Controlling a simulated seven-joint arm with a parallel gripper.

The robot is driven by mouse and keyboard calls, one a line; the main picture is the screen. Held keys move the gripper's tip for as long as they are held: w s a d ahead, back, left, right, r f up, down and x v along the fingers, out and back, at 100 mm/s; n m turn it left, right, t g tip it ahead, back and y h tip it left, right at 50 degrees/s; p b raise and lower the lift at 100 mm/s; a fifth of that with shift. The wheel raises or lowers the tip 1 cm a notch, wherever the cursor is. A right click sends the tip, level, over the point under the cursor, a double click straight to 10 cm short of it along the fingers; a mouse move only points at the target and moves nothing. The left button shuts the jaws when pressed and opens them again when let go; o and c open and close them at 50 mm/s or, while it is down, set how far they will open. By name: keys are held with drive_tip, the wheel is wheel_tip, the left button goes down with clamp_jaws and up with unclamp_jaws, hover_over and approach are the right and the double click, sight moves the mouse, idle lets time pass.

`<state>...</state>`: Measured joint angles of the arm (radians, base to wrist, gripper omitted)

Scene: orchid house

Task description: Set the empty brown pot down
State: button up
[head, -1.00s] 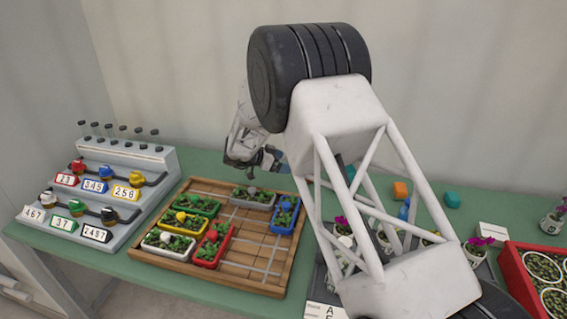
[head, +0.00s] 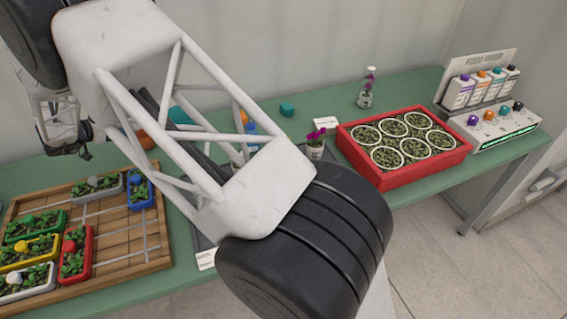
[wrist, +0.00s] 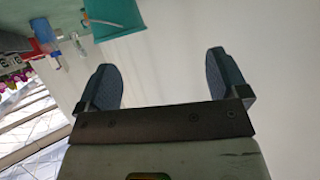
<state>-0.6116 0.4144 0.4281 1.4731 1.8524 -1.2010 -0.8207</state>
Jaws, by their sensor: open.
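My gripper (wrist: 160,78) is open in the wrist view, with nothing between its fingers. In the head view my gripper (head: 68,146) is a small dark shape at the left, above the back of the table. A rounded orange-brown thing (head: 146,140) shows just behind the wooden tray, partly covered by my arm. It may be the brown pot, but I cannot tell its shape or whether it is empty. My gripper appears apart from it, to its left in the picture. No brown pot shows in the wrist view.
The wooden tray (head: 158,258) holds several coloured planters. A red crate (head: 400,178) holds several round pots, with a bottle rack (head: 492,130) to its right. The wrist view shows a teal container (wrist: 118,18).

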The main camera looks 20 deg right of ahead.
drive_tip(key=w+d+r+n+t+y, duration=0.1)
drive_tip(key=w+d+r+t+y, duration=0.15)
drive_tip(key=d+r, duration=0.5)
drive_tip(key=s+d+r+n+t+y, duration=0.1)
drive_tip(key=s+d+r+n+y, duration=0.35)
drive_tip(key=r, duration=0.45)
drive_tip(key=s+d+r+n+t+y, duration=0.15)
drive_tip(key=s+d+r+y, duration=0.25)
drive_tip(key=s+d+r, duration=0.4)
drive_tip(key=s+d+f+n+g, duration=0.1)
drive_tip(key=s+d, duration=0.6)
drive_tip(key=s, duration=0.8)
drive_tip(key=s+d+f+n+g+h, duration=0.1)
drive_tip(key=s+d+f+g, duration=0.2)
drive_tip(key=s, duration=1.2)
drive_tip(key=s+d+f+n+g, duration=0.1)
drive_tip(key=s+d+f+g, duration=0.1)
drive_tip(key=s+d+g, duration=0.4)
drive_tip(key=s+d, duration=0.4)
drive_tip(key=s, duration=0.5)
drive_tip(key=shift+s+d+f+n+g+h, duration=0.15)
drive_tip(key=shift+s+d+n+g+h, duration=0.15)
drive_tip(key=shift+d+g, duration=0.1)
